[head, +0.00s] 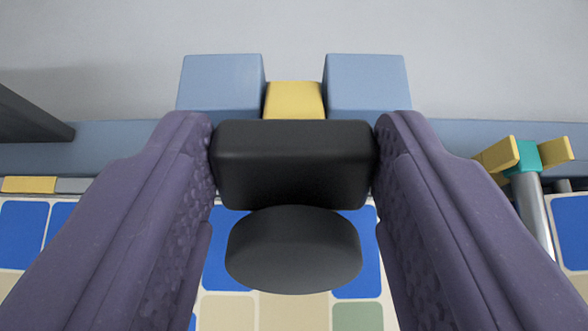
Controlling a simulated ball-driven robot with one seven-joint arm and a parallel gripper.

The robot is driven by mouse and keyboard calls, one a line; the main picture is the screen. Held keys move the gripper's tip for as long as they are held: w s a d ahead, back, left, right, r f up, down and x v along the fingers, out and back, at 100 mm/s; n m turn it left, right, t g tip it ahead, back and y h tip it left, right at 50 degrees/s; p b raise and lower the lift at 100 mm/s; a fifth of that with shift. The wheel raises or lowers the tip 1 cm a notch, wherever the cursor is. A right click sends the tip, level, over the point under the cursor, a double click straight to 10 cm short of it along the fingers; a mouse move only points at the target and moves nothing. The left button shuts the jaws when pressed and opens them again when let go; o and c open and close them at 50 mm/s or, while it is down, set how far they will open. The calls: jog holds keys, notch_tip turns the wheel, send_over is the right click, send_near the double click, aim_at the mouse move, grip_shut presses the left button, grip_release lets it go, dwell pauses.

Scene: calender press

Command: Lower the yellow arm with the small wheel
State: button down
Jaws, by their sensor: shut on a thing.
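A short stretch of the yellow arm (294,100) shows between two light blue blocks. In front of it is a black block (293,165) with rounded edges, which hides the rest of the arm. A dark round piece (293,252), seemingly the small wheel, shows just below the black block. My gripper (293,145) has its two purple fingers pressed on the left and right sides of the black block. The fingers pass on either side of the round piece, apart from it.
The light blue blocks (221,85) stand on a blue beam (118,140). At right is a grey rod (535,215) with a teal and yellow top. A dark piece (28,120) juts in at left. Blue, beige and green tiles (228,312) lie below.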

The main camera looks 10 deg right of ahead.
jog(key=f+b, duration=0.1)
jog(key=b, duration=0.1)
jog(key=s+f+t+b, duration=0.1)
jog(key=b, duration=0.1)
jog(key=shift+a, duration=0.1)
jog(key=shift+s+t+b, duration=0.1)
jog(key=shift+t+b, duration=0.4)
jog(key=shift+b, duration=0.35)
jog(key=shift+r, duration=0.1)
jog(key=shift+c, duration=2.2)
grip_release()
jog(key=shift+r, duration=0.1)
jog(key=p+v, duration=0.1)
jog(key=v, duration=0.6)
jog(key=shift+s+a+p, duration=0.15)
jog(key=shift+s+p, duration=0.15)
jog(key=shift+s, duration=0.1)
